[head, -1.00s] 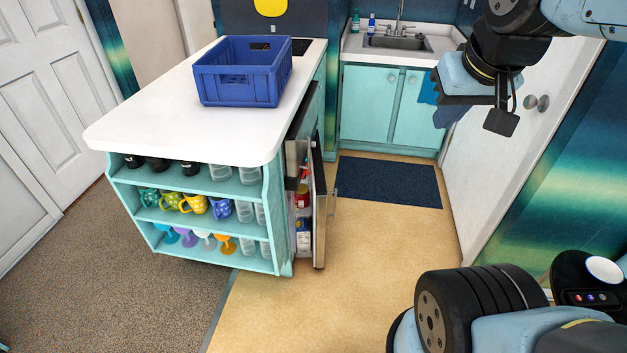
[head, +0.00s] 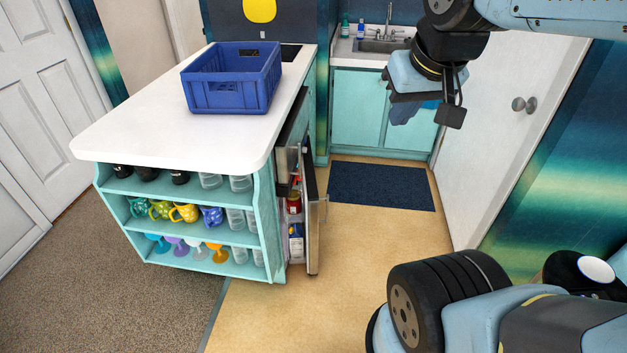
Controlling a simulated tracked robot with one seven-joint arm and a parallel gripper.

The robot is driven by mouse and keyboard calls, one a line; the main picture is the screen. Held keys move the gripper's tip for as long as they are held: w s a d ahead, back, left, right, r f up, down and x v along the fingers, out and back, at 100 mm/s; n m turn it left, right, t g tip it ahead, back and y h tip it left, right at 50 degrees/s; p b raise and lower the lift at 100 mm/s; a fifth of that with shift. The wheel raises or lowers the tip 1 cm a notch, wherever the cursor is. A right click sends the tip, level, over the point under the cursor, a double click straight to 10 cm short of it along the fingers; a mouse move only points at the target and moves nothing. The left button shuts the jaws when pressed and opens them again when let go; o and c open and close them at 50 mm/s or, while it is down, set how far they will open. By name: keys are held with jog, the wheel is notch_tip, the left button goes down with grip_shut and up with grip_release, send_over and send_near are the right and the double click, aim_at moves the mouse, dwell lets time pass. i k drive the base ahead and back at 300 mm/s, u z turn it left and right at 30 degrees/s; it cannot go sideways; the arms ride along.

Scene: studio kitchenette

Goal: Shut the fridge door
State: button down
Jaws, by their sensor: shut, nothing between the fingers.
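The fridge is built into the right side of the island, under the counter. Its door (head: 312,225) is ajar and seen nearly edge-on, with a handle (head: 324,205) on its outer face. Through the gap, a red-capped jar (head: 294,203) and other items show; most of the inside is hidden. My gripper (head: 402,112) is at the upper right, in front of the sink cabinet in the picture. It is shut and empty, apart from the door and to its right in the picture.
A blue crate (head: 232,97) stands on the white island counter (head: 130,125). Mugs, glasses and goblets fill the open shelves (head: 185,188) at its end. A dark mat (head: 380,186) lies before the sink cabinet. The tan floor (head: 350,235) right of the fridge door is clear.

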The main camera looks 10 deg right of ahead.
aim_at(310, 195)
jog(key=i, duration=0.85)
jog(key=z, duration=0.05)
